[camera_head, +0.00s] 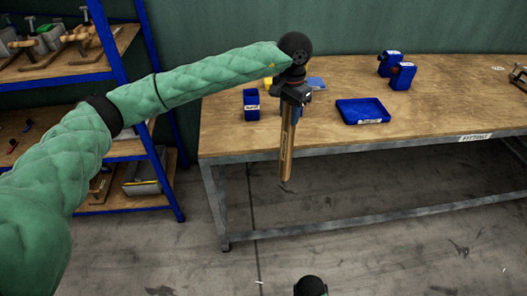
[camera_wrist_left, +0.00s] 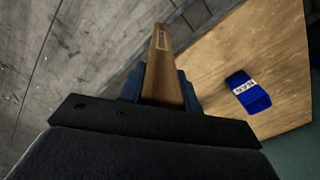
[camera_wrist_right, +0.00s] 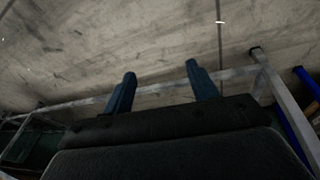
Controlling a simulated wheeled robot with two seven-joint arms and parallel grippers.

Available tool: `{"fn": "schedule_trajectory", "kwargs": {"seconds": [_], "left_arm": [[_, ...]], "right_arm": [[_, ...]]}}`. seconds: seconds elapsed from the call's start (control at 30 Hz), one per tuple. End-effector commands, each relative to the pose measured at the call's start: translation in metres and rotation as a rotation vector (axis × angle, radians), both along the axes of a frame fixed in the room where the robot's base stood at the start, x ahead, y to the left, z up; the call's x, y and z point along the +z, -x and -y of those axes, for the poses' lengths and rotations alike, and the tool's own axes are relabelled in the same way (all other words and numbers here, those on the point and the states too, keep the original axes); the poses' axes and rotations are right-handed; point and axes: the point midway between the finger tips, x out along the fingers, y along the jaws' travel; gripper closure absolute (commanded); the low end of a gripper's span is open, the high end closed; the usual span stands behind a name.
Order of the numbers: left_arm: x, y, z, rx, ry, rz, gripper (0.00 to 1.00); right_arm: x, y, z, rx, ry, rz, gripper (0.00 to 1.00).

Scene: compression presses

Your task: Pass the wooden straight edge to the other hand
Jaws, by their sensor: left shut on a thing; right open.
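The wooden straight edge (camera_head: 287,150) is a narrow brown strip that hangs nearly upright in front of the table's front edge. My left gripper (camera_head: 292,100) is shut on its upper part. In the left wrist view the straight edge (camera_wrist_left: 162,70) sticks out from between the blue fingers of the left gripper (camera_wrist_left: 160,88). In the head view only a black rounded part of my right arm shows at the bottom, well below the straight edge.
The wooden table (camera_head: 420,110) has a grey metal frame. On it are a blue bin (camera_head: 251,105), a blue tray (camera_head: 362,111) and two blue holders (camera_head: 397,72) at the back. A blue shelf rack (camera_head: 120,60) stands at left. The floor before the table is clear.

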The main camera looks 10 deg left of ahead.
Motion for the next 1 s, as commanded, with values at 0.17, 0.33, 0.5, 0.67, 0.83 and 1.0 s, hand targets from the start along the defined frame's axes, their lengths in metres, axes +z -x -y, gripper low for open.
{"fn": "schedule_trajectory", "kwargs": {"seconds": [0.17,0.33,0.5,0.67,0.83,1.0], "left_arm": [[0.0,0.0,0.0,0.0,0.0,0.0,1.0],[0.0,0.0,0.0,0.001,0.0,0.0,1.0],[0.0,0.0,0.0,0.001,0.0,0.0,1.0],[0.0,0.0,0.0,0.001,0.0,0.0,1.0],[0.0,0.0,0.0,0.001,0.0,0.0,1.0],[0.0,0.0,0.0,0.001,0.0,0.0,1.0]], "right_arm": [[0.04,-0.06,-0.03,-0.053,0.091,0.117,0.42],[0.085,-0.11,-0.057,-0.119,0.171,0.249,0.42],[0.139,-0.155,-0.085,-0.192,0.236,0.409,0.42],[0.197,-0.191,-0.111,-0.268,0.285,0.58,0.42],[0.264,-0.22,-0.14,-0.352,0.311,0.783,0.42],[0.333,-0.238,-0.169,-0.438,0.314,1.002,0.42]]}}
